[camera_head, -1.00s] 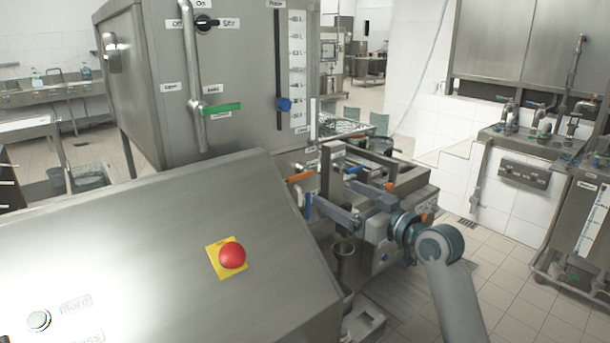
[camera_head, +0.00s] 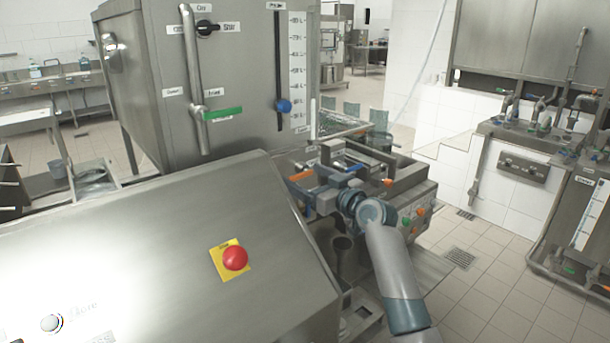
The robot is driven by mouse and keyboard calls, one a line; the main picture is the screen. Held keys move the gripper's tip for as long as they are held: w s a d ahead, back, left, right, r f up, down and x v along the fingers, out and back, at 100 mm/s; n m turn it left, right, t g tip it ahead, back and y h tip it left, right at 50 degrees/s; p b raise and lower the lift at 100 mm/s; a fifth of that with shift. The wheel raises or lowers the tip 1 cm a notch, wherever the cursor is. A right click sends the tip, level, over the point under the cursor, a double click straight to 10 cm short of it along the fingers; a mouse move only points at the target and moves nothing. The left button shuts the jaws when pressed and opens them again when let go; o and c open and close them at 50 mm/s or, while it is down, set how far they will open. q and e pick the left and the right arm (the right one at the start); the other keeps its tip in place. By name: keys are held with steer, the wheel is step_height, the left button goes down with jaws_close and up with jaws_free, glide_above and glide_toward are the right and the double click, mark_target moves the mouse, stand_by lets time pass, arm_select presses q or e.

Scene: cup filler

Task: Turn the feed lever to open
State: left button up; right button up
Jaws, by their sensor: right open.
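A lever with an orange handle (camera_head: 300,176) sticks out at the left end of the filler machine (camera_head: 412,178), just right of the sloped steel panel. A green-handled lever (camera_head: 222,113) sits on the pipe at the front of the steel tank. I cannot read a label that says which one is the feed lever. My right gripper (camera_head: 304,197) is open, close below the orange handle. My arm comes in from the lower right. The fingertips are small and partly hidden, and I cannot tell if they touch the handle. My left gripper is out of view.
The sloped steel panel (camera_head: 150,235) with a red stop button (camera_head: 235,258) fills the lower left. The tank (camera_head: 240,70) with a blue slider (camera_head: 283,106) stands behind it. Coloured buttons (camera_head: 413,220) sit on the machine's right side. Tiled floor (camera_head: 500,285) is clear at right.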

steer(key=c, duration=1.5)
